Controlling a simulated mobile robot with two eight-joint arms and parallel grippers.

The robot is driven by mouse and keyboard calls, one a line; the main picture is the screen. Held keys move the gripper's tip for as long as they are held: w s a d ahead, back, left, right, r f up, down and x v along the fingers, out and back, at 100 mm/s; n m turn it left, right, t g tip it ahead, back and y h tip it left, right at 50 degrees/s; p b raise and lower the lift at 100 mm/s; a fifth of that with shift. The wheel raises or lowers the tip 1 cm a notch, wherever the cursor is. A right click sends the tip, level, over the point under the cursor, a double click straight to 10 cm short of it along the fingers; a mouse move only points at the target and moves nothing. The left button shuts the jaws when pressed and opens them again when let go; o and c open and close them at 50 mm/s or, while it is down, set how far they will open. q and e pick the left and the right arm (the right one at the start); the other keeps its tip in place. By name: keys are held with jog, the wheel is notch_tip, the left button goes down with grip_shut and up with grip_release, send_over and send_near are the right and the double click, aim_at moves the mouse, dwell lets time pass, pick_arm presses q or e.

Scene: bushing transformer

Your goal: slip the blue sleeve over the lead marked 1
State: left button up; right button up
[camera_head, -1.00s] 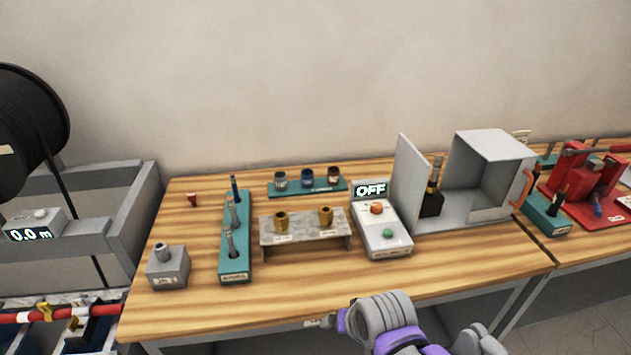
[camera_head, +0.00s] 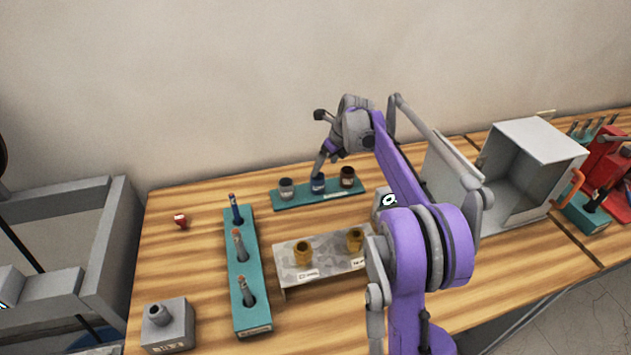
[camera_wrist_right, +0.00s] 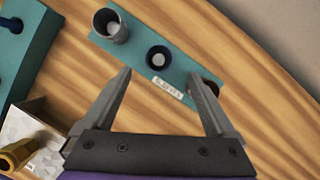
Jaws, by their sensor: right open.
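The blue sleeve (camera_head: 318,184) stands upright in the middle of a teal strip, between a grey and a dark red sleeve. In the right wrist view the blue sleeve (camera_wrist_right: 158,58) shows its round mouth from above, just beyond the gap between the fingertips. My right gripper (camera_wrist_right: 161,76) is open and empty; in the head view it (camera_head: 319,170) points down over the blue sleeve. Upright rods, possibly the leads, stand in a long teal holder (camera_head: 243,275): a blue one (camera_head: 236,210) and two grey ones with orange tips (camera_head: 240,246). I cannot read which is marked 1. My left gripper is out of view.
The grey sleeve (camera_wrist_right: 111,26) stands beside the blue one. A grey stand (camera_head: 325,275) carries two brass bushings (camera_head: 303,254). A grey block (camera_head: 168,328) is at front left, an open grey box (camera_head: 535,165) at right. My right arm hides part of the table.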

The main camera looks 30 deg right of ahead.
jog(key=x, duration=0.3)
jog(key=shift+f, duration=0.25)
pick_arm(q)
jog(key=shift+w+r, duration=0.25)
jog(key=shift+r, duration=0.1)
pick_arm(e)
jog(key=x, duration=0.5)
jog(key=shift+f, duration=0.35)
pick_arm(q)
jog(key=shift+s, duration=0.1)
pick_arm(e)
jog(key=shift+c, duration=0.3)
jog(key=c, duration=1.3)
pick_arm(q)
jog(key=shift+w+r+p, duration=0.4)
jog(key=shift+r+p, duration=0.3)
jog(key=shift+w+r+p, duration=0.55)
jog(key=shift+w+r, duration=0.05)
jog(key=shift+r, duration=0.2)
pick_arm(e)
notch_tip(320, 180, up, 15)
jog(key=shift+f, duration=0.2)
jog(key=shift+c, duration=0.2)
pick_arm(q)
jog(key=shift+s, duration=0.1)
